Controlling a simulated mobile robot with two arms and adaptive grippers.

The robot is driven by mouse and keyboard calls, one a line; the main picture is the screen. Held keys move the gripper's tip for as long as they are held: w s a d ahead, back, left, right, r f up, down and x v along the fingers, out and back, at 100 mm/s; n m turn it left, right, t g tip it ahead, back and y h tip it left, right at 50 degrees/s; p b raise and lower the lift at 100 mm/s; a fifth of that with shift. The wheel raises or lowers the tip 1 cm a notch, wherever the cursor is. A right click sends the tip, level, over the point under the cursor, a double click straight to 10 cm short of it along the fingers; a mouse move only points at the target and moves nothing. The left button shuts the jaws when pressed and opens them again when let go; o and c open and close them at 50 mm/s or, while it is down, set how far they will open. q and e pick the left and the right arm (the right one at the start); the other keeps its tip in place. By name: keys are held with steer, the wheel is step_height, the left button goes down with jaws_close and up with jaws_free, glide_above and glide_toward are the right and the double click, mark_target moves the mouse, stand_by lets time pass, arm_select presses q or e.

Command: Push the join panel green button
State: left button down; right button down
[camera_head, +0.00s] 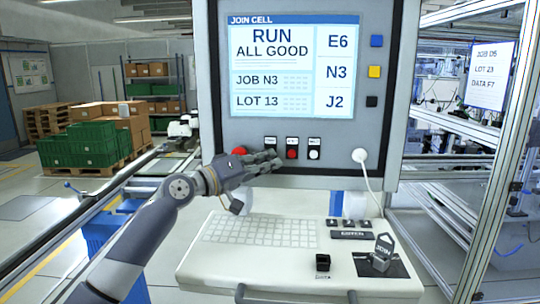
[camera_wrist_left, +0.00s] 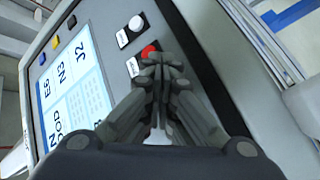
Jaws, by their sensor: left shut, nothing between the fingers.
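The join panel (camera_head: 212,100) stands upright ahead, with a lit screen (camera_head: 290,65) reading "JOIN CELL", "RUN", "ALL GOOD". A row of buttons sits below the screen. A red button (camera_head: 292,154) and a white button (camera_head: 314,154) show under their labels. No green button is visible; the spot below the label left of the red button is covered by my left gripper (camera_head: 275,160). That gripper is shut and empty, its fingertips close to the panel face. In the left wrist view the shut fingertips (camera_wrist_left: 162,64) are beside the red button (camera_wrist_left: 150,50); contact is unclear. My right gripper is out of view.
A larger red button (camera_head: 238,151) is at the panel's lower left. A white cable plug (camera_head: 360,155) is at its lower right. A keyboard shelf (camera_head: 290,265) juts out below. A metal-framed cell (camera_head: 490,170) stands at right, and green crates (camera_head: 85,145) stand at left.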

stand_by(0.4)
arm_select(q)
steer(key=shift+s+p, duration=0.55)
steer(key=shift+s, duration=0.3)
steer(key=s+p, duration=0.3)
steer(key=s, duration=0.2)
steer(key=shift+a, duration=0.15)
stand_by(0.4)
